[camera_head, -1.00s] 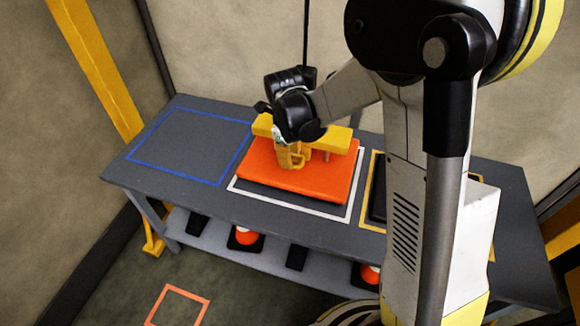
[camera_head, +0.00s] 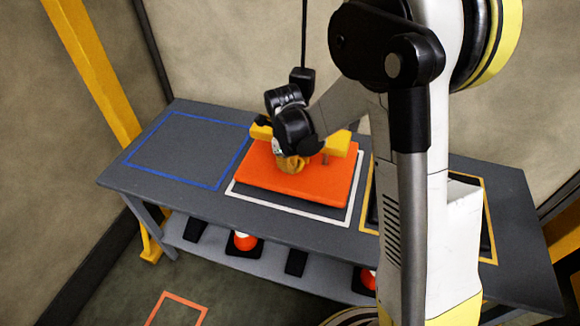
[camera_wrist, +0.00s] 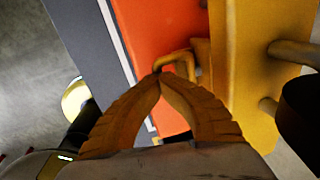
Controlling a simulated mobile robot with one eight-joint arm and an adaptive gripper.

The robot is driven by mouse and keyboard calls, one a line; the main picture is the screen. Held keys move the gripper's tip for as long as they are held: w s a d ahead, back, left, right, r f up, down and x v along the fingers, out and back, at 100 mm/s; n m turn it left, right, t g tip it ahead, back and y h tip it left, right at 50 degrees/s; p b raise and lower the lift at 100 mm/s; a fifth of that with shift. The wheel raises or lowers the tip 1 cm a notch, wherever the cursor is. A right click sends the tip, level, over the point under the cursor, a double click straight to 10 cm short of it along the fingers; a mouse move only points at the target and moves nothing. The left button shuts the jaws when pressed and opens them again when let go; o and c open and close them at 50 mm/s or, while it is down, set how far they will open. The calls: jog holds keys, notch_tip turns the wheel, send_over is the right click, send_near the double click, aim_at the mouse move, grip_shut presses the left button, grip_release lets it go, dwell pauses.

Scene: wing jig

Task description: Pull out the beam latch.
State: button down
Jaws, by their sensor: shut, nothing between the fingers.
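The yellow beam (camera_head: 336,142) lies across the orange plate (camera_head: 300,183) on the table; it also shows large at the right of the wrist view (camera_wrist: 245,70). The beam latch (camera_wrist: 178,60) shows in the wrist view as a bent yellow handle on the beam's side, over the orange plate. My gripper (camera_wrist: 158,76) is shut and empty, its ribbed orange fingertips together right at the bend of the handle. Whether the tips touch the handle, I cannot tell. In the head view my gripper (camera_head: 291,164) is low over the plate, and my wrist hides the latch.
The grey table (camera_head: 165,185) carries an empty blue outline (camera_head: 185,114), a white outline around the orange plate, and a yellow outline (camera_head: 488,215) around a dark item, partly behind my arm. Orange cones (camera_head: 243,240) stand on the lower shelf.

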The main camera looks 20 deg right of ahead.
jog(key=shift+f, duration=0.1)
jog(key=s+a, duration=0.4)
jog(key=s, duration=0.2)
jog(key=shift+s+a, duration=0.2)
jog(key=shift+a, duration=0.05)
jog(key=c, duration=1.5)
grip_release()
jog(key=shift+a, duration=0.1)
jog(key=r, duration=0.4)
jog(key=s+r, duration=0.1)
jog(key=r, duration=0.3)
jog(key=a+r, duration=0.1)
jog(key=r, duration=0.3)
jog(key=shift+s, duration=0.15)
